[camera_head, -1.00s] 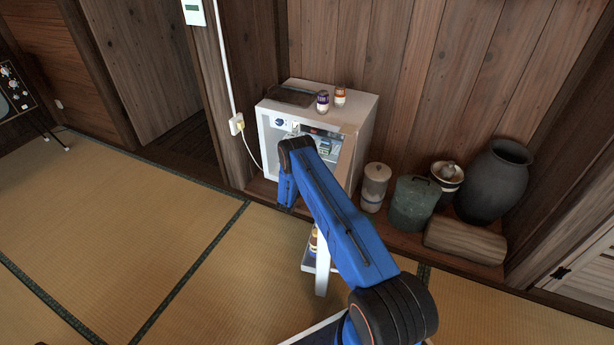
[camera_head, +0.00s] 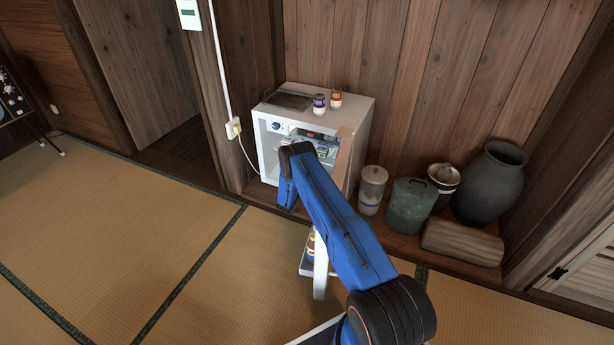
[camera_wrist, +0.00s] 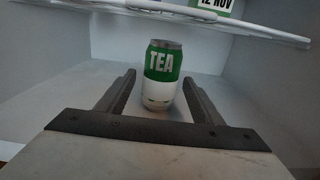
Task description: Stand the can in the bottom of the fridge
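The green and white TEA can (camera_wrist: 163,76) stands upright on the floor of the fridge, under a shelf, in the wrist view. My gripper (camera_wrist: 160,77) is open, with one finger on each side of the can's lower part and a visible gap to each. The white fridge (camera_head: 268,150) stands against the wall in the head view, its door (camera_head: 320,268) swung open toward me. My blue arm reaches to the fridge opening and hides part of it; the gripper itself is hidden in the head view.
A purple can (camera_head: 319,104) and an orange-labelled can (camera_head: 336,98) stand on the fridge top beside a dark tray (camera_head: 288,100). A shelf (camera_wrist: 200,12) hangs low above the gripper. Pots (camera_head: 410,203) and a log (camera_head: 462,242) sit right of the fridge. Tatami at left is clear.

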